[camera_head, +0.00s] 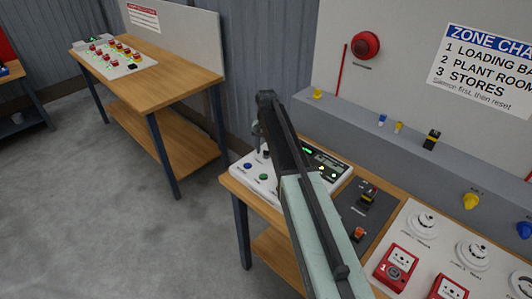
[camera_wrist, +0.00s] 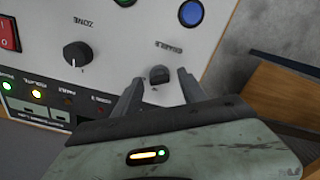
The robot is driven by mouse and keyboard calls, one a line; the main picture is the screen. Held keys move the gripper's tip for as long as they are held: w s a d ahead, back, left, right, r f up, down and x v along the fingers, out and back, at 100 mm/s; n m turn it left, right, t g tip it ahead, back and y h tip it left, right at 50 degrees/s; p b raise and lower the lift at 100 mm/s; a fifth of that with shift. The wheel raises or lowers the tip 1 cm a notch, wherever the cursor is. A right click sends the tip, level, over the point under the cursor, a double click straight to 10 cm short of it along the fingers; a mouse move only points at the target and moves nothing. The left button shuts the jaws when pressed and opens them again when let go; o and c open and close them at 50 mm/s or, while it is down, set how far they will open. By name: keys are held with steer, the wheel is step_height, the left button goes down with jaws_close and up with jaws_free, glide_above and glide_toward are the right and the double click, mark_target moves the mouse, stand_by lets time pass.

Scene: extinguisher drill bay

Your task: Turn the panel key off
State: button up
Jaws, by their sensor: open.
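The white control panel (camera_head: 262,190) lies on the front bench; its face fills much of the wrist view (camera_wrist: 115,35). A small dark key switch (camera_wrist: 159,75), with an upside-down label that seems to read ENABLE, stands on it. My gripper (camera_wrist: 160,80) is open, with one finger on each side of the key. I cannot tell whether the fingers touch it. In the head view my gripper (camera_head: 260,142) is over the panel's far left part, and I cannot make out the key there.
A black ZONE knob (camera_wrist: 77,55), a blue button (camera_wrist: 191,13), a red rocker switch (camera_wrist: 8,33) and lit lamps share the panel. Red call points (camera_head: 395,266) and white detectors (camera_head: 422,223) lie to the right. A grey ledge (camera_head: 370,128) runs behind. The floor at left is clear.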

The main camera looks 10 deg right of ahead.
jaws_close()
steer(key=shift+n, duration=0.4)
steer(key=n, duration=0.4)
steer(key=shift+n, duration=0.4)
steer(key=n, duration=0.6)
steer(key=shift+n, duration=0.3)
jaws_free()
